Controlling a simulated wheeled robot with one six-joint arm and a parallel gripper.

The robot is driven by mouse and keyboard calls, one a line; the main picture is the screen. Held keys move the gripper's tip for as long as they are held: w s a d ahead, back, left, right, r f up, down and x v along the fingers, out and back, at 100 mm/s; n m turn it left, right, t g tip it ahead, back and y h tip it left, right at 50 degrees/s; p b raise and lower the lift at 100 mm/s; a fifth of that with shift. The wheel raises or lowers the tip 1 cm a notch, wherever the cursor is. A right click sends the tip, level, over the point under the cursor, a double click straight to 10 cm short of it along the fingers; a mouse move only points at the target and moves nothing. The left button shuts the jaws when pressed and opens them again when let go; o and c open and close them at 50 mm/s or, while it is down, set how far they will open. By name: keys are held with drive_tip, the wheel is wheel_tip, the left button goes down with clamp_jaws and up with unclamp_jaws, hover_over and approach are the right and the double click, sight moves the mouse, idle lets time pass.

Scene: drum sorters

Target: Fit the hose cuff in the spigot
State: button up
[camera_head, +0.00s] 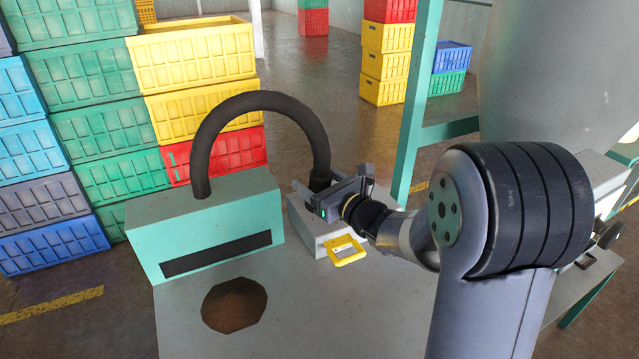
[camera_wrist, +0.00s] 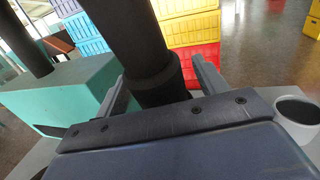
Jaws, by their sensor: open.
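The black hose (camera_head: 262,98) arches from the top of a green box (camera_head: 205,228) over to my gripper. Its thicker cuff (camera_wrist: 160,80) hangs between the two fingers of my gripper (camera_wrist: 160,88) in the wrist view. In the head view the cuff (camera_head: 320,184) is partly hidden by my gripper (camera_head: 326,190). The fingers are open around the cuff, with a gap showing at the right finger. A grey round open socket, which looks like the spigot (camera_wrist: 296,110), is to the right of my gripper in the wrist view. The cuff's lower end is hidden.
A pale grey block (camera_head: 312,228) stands below my gripper, with a yellow frame (camera_head: 347,251) at its front. The grey table (camera_head: 330,315) has a dark hole with brown matter (camera_head: 234,305). Stacked crates (camera_head: 190,55) stand behind left. A green post (camera_head: 418,100) rises behind right.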

drive_tip(key=shift+w+a, duration=0.35)
drive_tip(key=shift+w, duration=0.2)
drive_tip(key=shift+c, duration=0.6)
drive_tip(key=c, duration=1.1)
wheel_tip(320, 180, up, 10)
drive_tip(key=shift+f+p, duration=0.1)
drive_tip(key=shift+p, duration=0.45)
drive_tip(key=shift+m+g+h, duration=0.3)
drive_tip(key=shift+g+h, duration=0.4)
drive_tip(key=shift+g, duration=0.2)
drive_tip(key=shift+w+a+f+p, duration=0.15)
drive_tip(key=shift+f+p, duration=0.1)
drive_tip(key=shift+f, duration=0.75)
drive_tip(key=shift+w+f+p, duration=0.2)
drive_tip(key=shift+f+p, duration=0.05)
drive_tip(key=shift+f, duration=0.75)
drive_tip(key=shift+w+a+f+p, duration=0.15)
drive_tip(key=shift+f+p, duration=0.1)
drive_tip(key=shift+f, duration=0.75)
